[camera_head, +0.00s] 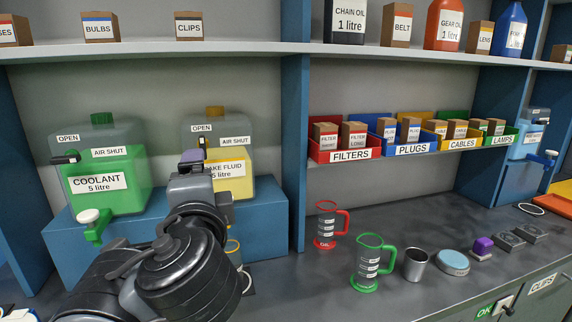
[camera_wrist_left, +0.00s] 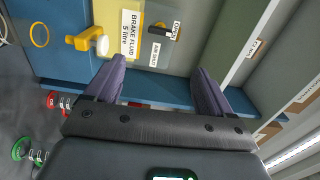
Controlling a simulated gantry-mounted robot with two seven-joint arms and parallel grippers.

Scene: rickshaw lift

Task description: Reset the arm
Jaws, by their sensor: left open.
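My left arm comes in from the lower left in the head view. Its left gripper (camera_head: 192,158) is in front of the brake fluid container (camera_head: 236,172), covering its left part. In the left wrist view the left gripper (camera_wrist_left: 160,75) has its two purple fingers spread apart, with nothing between them. The brake fluid container (camera_wrist_left: 124,22) and its yellow tap (camera_wrist_left: 86,38) lie beyond the fingers there. The green coolant container (camera_head: 118,185) stands to the left on the blue stand (camera_head: 262,208). My right gripper is not in view.
A red jug (camera_head: 326,226), a green jug (camera_head: 370,264), a metal cup (camera_head: 415,264) and a blue-topped round tin (camera_head: 453,262) stand on the dark counter (camera_head: 310,285). Labelled bins, such as the red filters bin (camera_head: 345,155), line the shelf behind. A blue divider (camera_head: 295,150) rises mid-view.

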